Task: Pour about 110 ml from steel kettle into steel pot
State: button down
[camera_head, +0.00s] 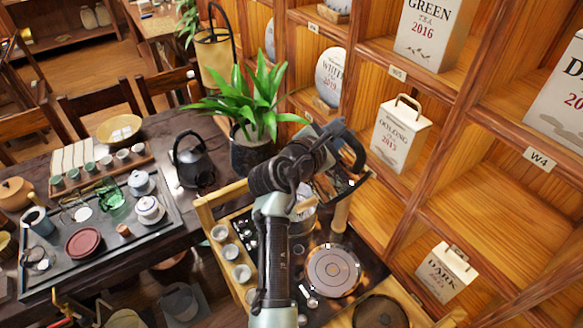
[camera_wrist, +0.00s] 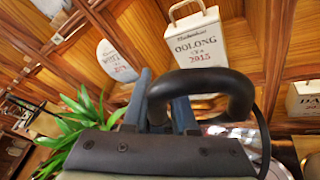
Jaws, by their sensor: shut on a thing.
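My gripper (camera_head: 338,132) is shut on the black loop handle (camera_head: 357,158) of the steel kettle, above the tea stand. The kettle's shiny body (camera_head: 330,186) hangs below my wrist, reflects the shelves and looks tilted. In the wrist view, my gripper's two blue-grey fingers (camera_wrist: 163,112) close around the handle (camera_wrist: 235,84), with shiny steel (camera_wrist: 238,134) behind it. A silvery vessel, perhaps the steel pot (camera_head: 304,218), shows partly beneath, mostly hidden by my arm and the kettle. The spout and any liquid stream cannot be made out.
Wooden shelves with an OOLONG tin (camera_head: 401,133) stand close to the right of the kettle. A potted plant (camera_head: 250,140) and a dark kettle (camera_head: 194,162) stand left. Small cups (camera_head: 231,252) line the stand, with a round plate (camera_head: 333,270) in front. A tea tray (camera_head: 105,250) lies further left.

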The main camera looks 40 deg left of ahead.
jog(key=shift+a+r, duration=0.1)
jog(key=shift+r, duration=0.2)
jog(key=shift+w+d, duration=0.25)
jog(key=shift+d, duration=0.15)
jog(key=shift+d+f+n, duration=0.1)
jog(key=shift+d+n, duration=0.2)
jog(key=shift+n, duration=0.1)
dwell(1.4)
